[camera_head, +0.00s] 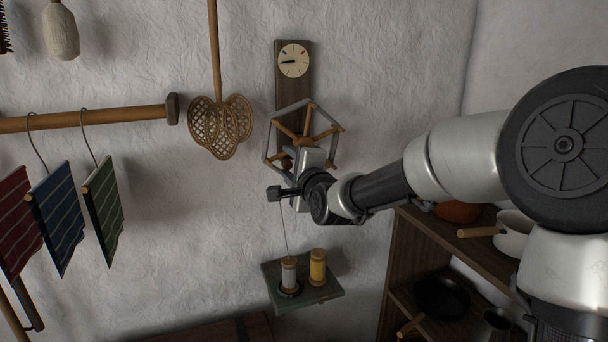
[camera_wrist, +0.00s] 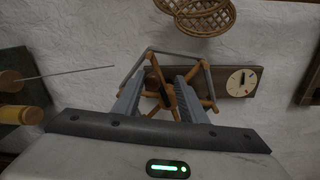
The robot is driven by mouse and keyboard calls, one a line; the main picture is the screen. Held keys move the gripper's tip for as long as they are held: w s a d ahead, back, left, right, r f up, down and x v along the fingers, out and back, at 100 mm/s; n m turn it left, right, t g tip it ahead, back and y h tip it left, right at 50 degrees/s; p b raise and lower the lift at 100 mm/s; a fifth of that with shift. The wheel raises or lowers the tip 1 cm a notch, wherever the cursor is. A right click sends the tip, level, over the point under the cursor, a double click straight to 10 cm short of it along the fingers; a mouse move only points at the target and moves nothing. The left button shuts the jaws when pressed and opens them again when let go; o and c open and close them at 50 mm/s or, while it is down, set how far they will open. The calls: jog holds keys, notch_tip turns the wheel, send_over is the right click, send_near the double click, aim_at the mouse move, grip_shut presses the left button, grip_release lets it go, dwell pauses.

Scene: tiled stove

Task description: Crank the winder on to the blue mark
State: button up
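The winder (camera_head: 323,133) is a six-sided grey frame with wooden spokes, mounted on a dark wall board (camera_head: 293,92). It also shows in the wrist view (camera_wrist: 208,76). The round cream dial (camera_head: 293,68) at the board's top has small coloured marks on its upper part. Its black hand points left in the head view. My gripper (camera_wrist: 160,84) is in front of the winder, its two fingers apart. The wooden crank parts (camera_wrist: 168,97) show between the fingers in the wrist view, with no clear contact. My wrist hides part of the winder in the head view.
A green wall shelf (camera_head: 322,291) below holds a grey spool (camera_head: 289,273) with a thread rising from it and a yellow spool (camera_head: 317,266). A wicker beater (camera_head: 220,128) hangs left of the winder. A wooden rack (camera_head: 420,232) with pots stands lower right.

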jog(key=p+v, duration=0.3)
jog(key=v, duration=0.8)
jog(key=shift+s, duration=0.2)
jog(key=shift+d+f, duration=0.1)
